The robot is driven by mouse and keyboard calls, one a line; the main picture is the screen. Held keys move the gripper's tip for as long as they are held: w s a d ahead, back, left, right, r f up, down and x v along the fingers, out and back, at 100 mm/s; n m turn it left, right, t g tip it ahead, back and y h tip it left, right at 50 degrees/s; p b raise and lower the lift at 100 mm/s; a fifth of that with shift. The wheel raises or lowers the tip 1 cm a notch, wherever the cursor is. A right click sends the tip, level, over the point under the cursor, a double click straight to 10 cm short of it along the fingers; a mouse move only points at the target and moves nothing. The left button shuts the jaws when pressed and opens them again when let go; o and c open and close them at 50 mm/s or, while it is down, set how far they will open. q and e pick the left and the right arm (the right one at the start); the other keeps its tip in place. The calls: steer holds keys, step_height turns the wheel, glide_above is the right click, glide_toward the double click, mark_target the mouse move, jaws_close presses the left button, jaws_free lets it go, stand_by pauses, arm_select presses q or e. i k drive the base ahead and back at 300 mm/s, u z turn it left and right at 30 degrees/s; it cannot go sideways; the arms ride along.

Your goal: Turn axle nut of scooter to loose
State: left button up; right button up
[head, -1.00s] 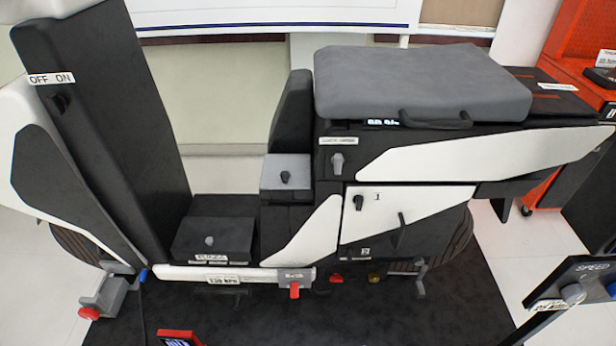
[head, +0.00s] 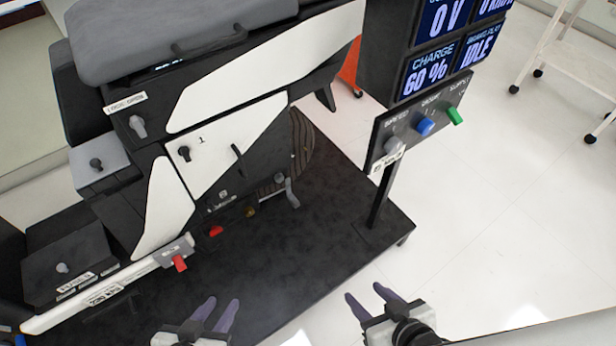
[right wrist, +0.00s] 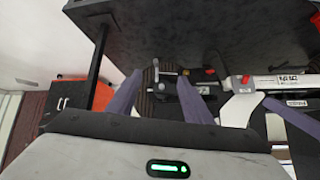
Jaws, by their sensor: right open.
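The scooter (head: 225,145) stands on a dark platform. Its rear wheel (head: 303,140) is partly hidden behind the body panel. A small grey axle fitting (head: 279,178) with a grey lever (head: 292,194) shows at the wheel's lower part; the nut itself is too small to make out clearly. The grey fitting also shows in the right wrist view (right wrist: 157,72), between my right fingers and beyond them. My left gripper (head: 215,312) is open and empty at the bottom edge. My right gripper (head: 369,298) is open and empty, lower right of the axle, apart from it.
A control panel (head: 425,125) with several knobs stands on a post (head: 380,195) right of the wheel. Display screens (head: 440,65) rise behind it. A red lever (head: 180,263) sticks out low on the scooter. The platform (head: 330,225) before the wheel is clear.

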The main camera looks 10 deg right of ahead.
mark_target(278, 178)
steer(key=k, duration=0.5)
steer(key=z, duration=0.9)
steer(key=i, duration=0.85)
steer(key=u, duration=2.25)
